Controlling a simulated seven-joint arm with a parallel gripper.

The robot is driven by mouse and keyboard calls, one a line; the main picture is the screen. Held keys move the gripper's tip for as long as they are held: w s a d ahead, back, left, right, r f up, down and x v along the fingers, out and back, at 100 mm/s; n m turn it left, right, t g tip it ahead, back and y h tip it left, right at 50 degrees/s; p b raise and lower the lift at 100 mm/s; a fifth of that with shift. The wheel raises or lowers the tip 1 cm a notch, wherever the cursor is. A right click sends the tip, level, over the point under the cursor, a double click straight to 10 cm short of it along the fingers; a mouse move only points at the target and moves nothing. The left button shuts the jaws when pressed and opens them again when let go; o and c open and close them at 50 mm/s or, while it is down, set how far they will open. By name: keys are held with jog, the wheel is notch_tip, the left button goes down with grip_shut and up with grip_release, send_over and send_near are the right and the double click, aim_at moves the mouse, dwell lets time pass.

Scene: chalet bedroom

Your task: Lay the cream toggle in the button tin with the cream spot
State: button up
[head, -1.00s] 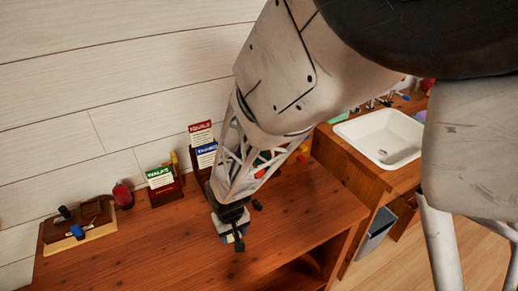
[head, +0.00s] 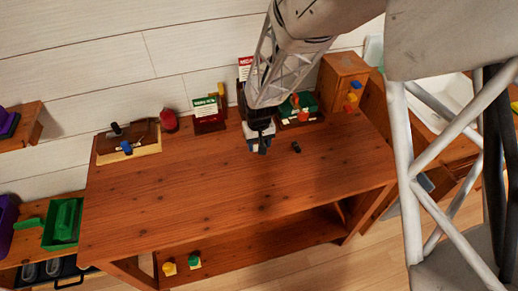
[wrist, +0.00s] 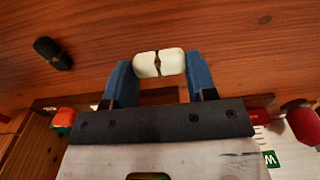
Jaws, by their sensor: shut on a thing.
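My gripper (head: 260,146) hangs over the back middle of the wooden desk, near the wall. In the wrist view its blue fingers (wrist: 158,78) are shut on the cream toggle (wrist: 158,64), a pale rounded piece with a dark middle, lying crosswise between the fingertips. The toggle cannot be made out in the head view. I cannot pick out a button tin with a cream spot in either view.
A black toggle (head: 296,147) lies right of my gripper; it shows in the wrist view (wrist: 53,53). Along the back stand a board with pegs (head: 143,137), a red jar (head: 169,121), a green-and-white card (head: 205,107) and a green item (head: 298,104). The desk front (head: 210,195) is clear.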

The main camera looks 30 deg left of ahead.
jog(key=shift+f, duration=0.1)
jog(key=shift+f, duration=1.65)
jog(key=shift+f, duration=0.1)
jog(key=o, duration=0.9)
notch_tip(320, 180, up, 12)
jog(key=shift+r, duration=0.15)
dwell(0.4)
